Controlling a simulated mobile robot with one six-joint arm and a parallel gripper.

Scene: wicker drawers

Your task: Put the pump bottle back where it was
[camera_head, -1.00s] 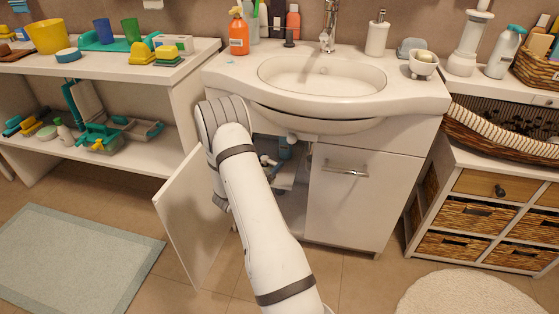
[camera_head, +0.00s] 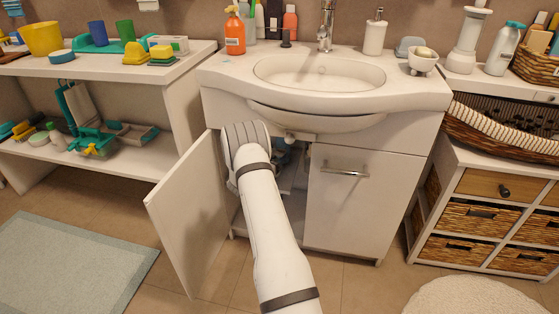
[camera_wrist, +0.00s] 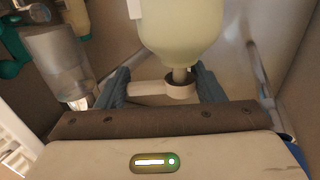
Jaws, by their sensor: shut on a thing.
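The pump bottle (camera_wrist: 180,30), pale yellow-green with a white pump head, shows in the wrist view. My gripper (camera_wrist: 161,70) has a finger on each side of the pump head and is shut on the bottle there. The bottle's far end is cut off by the top of the picture. In the head view my arm reaches into the left half of the cabinet under the sink. There my gripper and the bottle are hidden by the arm and the cabinet.
The left cabinet door (camera_head: 190,215) stands open; the right door (camera_head: 363,205) is shut. A clear container (camera_wrist: 62,65) stands left of the bottle in the wrist view. Grey pipes (camera_wrist: 262,70) run on the right. A white shelf unit (camera_head: 140,72) stands left of the sink (camera_head: 318,98).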

